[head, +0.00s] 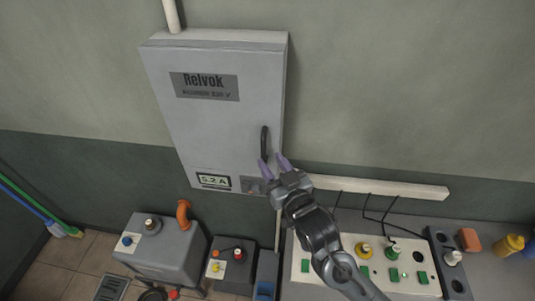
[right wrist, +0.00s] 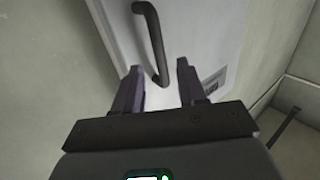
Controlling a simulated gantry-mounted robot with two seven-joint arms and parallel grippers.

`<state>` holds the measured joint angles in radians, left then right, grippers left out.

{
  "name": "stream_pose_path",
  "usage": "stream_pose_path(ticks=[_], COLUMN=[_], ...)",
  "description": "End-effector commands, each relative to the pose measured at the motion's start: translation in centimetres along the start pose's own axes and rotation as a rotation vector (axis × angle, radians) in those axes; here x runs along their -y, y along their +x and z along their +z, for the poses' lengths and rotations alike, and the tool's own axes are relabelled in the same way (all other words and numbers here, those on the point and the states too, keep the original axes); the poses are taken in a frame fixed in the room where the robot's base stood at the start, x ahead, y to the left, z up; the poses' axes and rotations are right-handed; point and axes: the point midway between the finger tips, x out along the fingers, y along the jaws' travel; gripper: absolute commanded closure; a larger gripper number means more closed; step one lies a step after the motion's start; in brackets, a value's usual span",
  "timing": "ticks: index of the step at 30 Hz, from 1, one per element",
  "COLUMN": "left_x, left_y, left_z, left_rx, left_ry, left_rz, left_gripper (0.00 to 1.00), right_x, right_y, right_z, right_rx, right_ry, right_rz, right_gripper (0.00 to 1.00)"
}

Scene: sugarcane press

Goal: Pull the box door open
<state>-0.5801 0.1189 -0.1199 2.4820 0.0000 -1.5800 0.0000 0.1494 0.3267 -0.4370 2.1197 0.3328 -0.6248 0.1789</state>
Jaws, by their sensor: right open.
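The grey box (head: 218,125) is fixed to the wall, and its door is shut. A dark vertical handle (head: 265,143) sits near the door's right edge. My right gripper (head: 273,161) is open just in front of the handle's lower end. In the right wrist view, the handle (right wrist: 152,42) reaches down toward the space between the two purple fingertips (right wrist: 160,72). The fingers are apart, one to each side of its lower end; I cannot tell whether either touches it. The door (right wrist: 205,40) fills the background there. My left gripper is not in view.
A pale horizontal conduit (head: 370,186) runs along the wall right of the box. Below are a grey machine (head: 160,255), a smaller unit with knobs (head: 232,262) and a white control panel (head: 375,262). A yellow bottle (head: 508,245) stands at the far right. The wall left of the box is clear.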

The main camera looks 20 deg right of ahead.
Motion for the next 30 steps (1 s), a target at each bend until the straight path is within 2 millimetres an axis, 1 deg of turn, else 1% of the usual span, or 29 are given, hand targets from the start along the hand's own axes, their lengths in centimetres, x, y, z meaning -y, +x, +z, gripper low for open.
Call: stream_pose_path(ticks=[1, 3, 9, 20, 28, 30], left_x=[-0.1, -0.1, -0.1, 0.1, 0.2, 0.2], left_y=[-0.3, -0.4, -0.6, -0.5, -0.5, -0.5], left_z=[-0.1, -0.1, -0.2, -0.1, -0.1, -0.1], left_rx=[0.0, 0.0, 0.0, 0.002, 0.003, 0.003], left_ry=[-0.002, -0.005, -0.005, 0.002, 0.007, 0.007], left_rz=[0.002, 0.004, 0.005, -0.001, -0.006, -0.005], left_gripper=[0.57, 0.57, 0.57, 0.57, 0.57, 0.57], right_x=[0.0, 0.0, 0.0, 0.0, 0.0, 0.0], right_y=[0.8, 1.6, 3.0, 3.3, 3.3, 3.3], right_z=[-0.2, -0.1, 0.0, 0.0, 0.0, 0.0], right_rx=[-0.001, 0.0, 0.0, 0.0, 0.0, 0.0], right_ry=[0.0, 0.0, -0.001, 0.001, 0.0, 0.0], right_rz=[0.001, 0.0, 0.0, -0.001, -0.001, -0.001], right_gripper=[0.59, 0.59, 0.59, 0.59, 1.0, 1.0])
